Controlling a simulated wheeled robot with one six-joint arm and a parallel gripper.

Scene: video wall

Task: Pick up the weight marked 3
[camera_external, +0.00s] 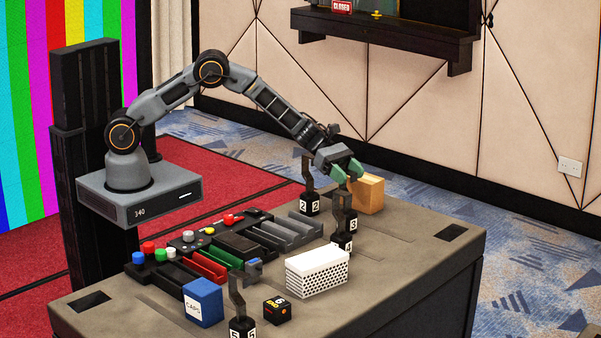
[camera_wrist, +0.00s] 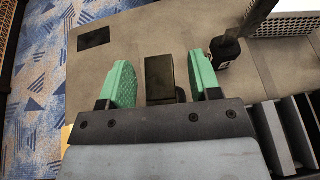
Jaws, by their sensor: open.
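The weight marked 3 (camera_external: 352,224) is a black block with a white number and a dark upright handle. It stands on the table behind the weight marked 4 (camera_external: 345,244), which partly hides it. My gripper (camera_external: 346,171), with green fingers, is open just above the handle top of the weight marked 3. In the wrist view, a dark block-shaped top (camera_wrist: 160,72), apparently that handle, lies between the spread fingers of my gripper (camera_wrist: 160,58), with a gap on each side. Another dark weight, apparently the 4, stands just outside the right finger (camera_wrist: 226,50).
The weight marked 2 (camera_external: 309,204) stands to the left and a tan box (camera_external: 370,194) close behind on the right. A white perforated box (camera_external: 317,271), a blue box (camera_external: 203,303), a black cube (camera_external: 277,310) and the weight marked 5 (camera_external: 242,327) stand nearer. The table's right side is clear.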

